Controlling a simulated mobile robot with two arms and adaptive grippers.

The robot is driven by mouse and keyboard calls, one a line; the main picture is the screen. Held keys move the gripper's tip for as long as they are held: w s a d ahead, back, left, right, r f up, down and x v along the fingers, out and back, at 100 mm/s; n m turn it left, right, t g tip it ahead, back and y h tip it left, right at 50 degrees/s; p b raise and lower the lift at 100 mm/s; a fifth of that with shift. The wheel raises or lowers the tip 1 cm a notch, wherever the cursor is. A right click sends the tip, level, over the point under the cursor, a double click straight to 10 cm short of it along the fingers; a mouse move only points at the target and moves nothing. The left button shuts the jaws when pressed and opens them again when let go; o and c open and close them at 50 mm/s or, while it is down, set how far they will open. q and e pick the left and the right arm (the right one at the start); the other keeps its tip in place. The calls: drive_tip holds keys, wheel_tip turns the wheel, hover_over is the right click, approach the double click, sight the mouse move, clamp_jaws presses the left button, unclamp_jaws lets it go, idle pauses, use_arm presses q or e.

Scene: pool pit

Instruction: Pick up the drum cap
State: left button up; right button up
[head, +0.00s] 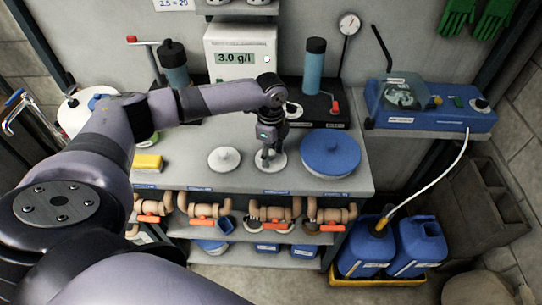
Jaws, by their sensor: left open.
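My left gripper (268,155) points down at the bench and is open. It is directly over a small round white cap (279,163), and its fingers hide the middle of that cap. I cannot tell whether the fingers touch it. A white lid with a raised centre (224,159) lies to the left, and a large round blue lid (330,153) lies to the right. No readable label shows which of these is the drum cap. My right gripper is not in view.
The grey bench (200,180) also holds a yellow sponge (147,163) and a meter reading 3.0 g/l (238,58). Orange-handled valves (205,218) line the bench's front below. Blue jerrycans (420,243) stand in a yellow tray at right.

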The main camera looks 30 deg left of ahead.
use_arm(q)
drive_tip(key=shift+c, duration=0.5)
clamp_jaws()
drive_tip(key=shift+r, duration=0.1)
